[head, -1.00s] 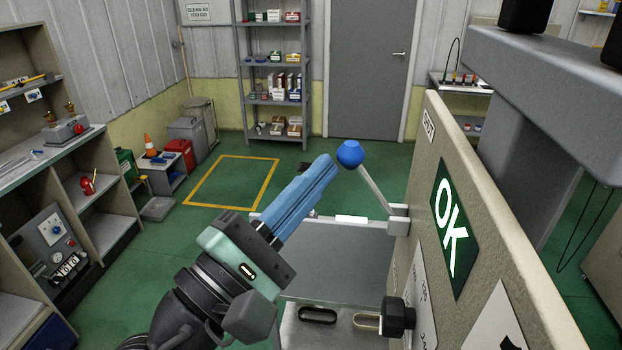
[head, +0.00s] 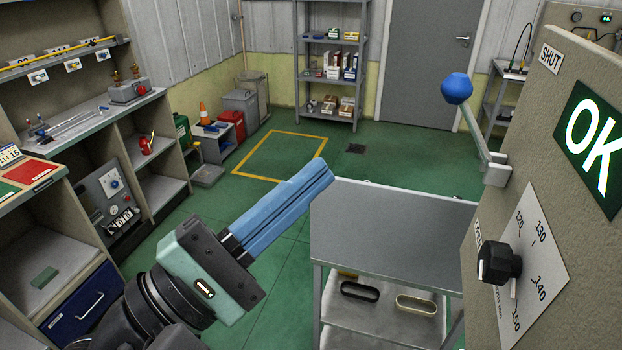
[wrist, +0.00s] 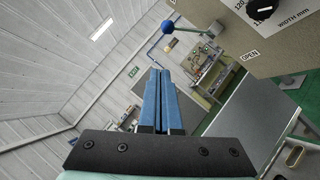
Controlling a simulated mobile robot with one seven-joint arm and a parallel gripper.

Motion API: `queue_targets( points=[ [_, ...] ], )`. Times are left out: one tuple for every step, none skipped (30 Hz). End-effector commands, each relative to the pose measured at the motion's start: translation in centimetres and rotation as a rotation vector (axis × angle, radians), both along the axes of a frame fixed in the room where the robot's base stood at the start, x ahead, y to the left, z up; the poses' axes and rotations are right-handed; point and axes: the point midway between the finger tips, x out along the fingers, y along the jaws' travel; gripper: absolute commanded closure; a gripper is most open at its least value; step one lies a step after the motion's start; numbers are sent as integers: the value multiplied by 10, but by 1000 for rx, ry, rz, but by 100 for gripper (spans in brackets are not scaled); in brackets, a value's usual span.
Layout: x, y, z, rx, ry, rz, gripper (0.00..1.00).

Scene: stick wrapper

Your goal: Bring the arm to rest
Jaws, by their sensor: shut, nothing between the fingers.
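My gripper (head: 328,168) has long blue fingers pressed together with nothing between them. In the head view it points up and to the right, in front of the grey table and apart from the machine. In the wrist view the shut fingers (wrist: 162,80) reach away from the camera. The lever's blue ball knob (head: 456,88) is to the right of the fingertips with a clear gap in the head view. It also shows above the fingers in the wrist view (wrist: 168,26).
The machine panel (head: 528,130) with a lit green OK sign (head: 592,145) and a black dial (head: 499,263) stands close on the right. A grey table (head: 390,225) is ahead. Shelving (head: 150,190) lines the left. Green floor (head: 225,215) lies open between.

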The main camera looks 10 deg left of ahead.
Motion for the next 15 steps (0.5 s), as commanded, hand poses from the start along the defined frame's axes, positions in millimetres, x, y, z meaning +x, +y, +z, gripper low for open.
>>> queue_targets(
  points=[
    [0,0,0,0,0,0,100],
    [0,0,0,0,0,0,100],
    [0,0,0,0,0,0,100],
    [1,0,0,3,-1,3,100],
    [2,-1,1,11,-6,8,100],
    [4,-3,2,31,-16,24,100],
    [7,-5,3,56,-29,43,100],
    [11,-7,4,87,-45,68,100],
    [17,-10,7,141,-74,111,100],
    [22,-13,9,190,-103,149,100],
    [27,-15,13,248,-136,196,100],
    [35,-19,18,332,-186,264,100],
    [40,-22,24,400,-228,318,100],
    [44,-24,30,470,-273,376,100],
    [49,-27,39,561,-334,452,100]
  ],
)
